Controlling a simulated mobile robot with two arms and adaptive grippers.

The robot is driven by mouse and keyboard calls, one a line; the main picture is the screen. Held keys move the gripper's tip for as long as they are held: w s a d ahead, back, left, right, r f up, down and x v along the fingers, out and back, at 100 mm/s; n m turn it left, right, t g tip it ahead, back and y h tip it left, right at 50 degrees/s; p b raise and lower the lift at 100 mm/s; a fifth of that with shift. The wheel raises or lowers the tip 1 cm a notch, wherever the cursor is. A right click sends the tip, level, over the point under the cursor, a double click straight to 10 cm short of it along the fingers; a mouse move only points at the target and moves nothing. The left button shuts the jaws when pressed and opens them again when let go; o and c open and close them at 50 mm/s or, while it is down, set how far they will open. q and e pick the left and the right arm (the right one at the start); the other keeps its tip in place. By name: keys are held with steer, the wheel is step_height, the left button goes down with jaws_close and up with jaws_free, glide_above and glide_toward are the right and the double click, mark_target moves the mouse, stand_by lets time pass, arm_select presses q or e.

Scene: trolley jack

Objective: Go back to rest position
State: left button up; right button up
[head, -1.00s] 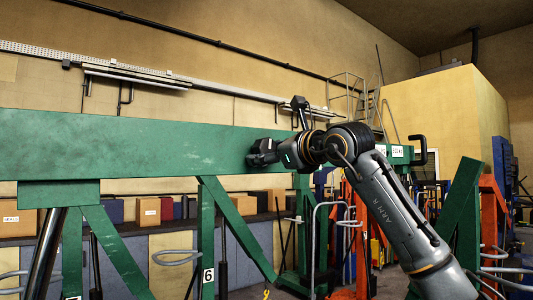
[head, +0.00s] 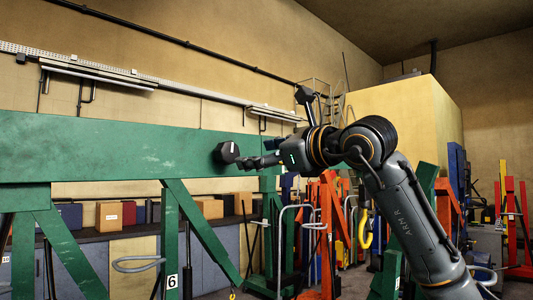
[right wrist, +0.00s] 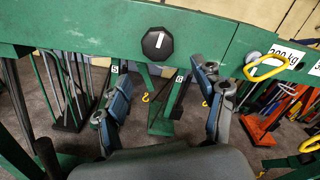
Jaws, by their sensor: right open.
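My right gripper (head: 258,161) is in front of the green beam in the head view, its arm coming in from the lower right. In the right wrist view its two blue-grey fingers (right wrist: 160,80) are spread wide with nothing between them. A black octagonal piece (head: 226,153) is on the face of the beam, just left of the fingertips. In the right wrist view this black piece (right wrist: 158,44) bears a white "1" and lies beyond the fingers, apart from them. My left gripper is not in view.
The long green beam (head: 90,145) crosses on green legs, one marked 6. Behind are a shelf with boxes (head: 108,215) and orange stands (head: 328,215). In the right wrist view, a yellow handle (right wrist: 265,68) is at the beam's right. A red stand (head: 510,225) is far right.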

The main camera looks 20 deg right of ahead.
steer(key=shift+v, duration=0.85)
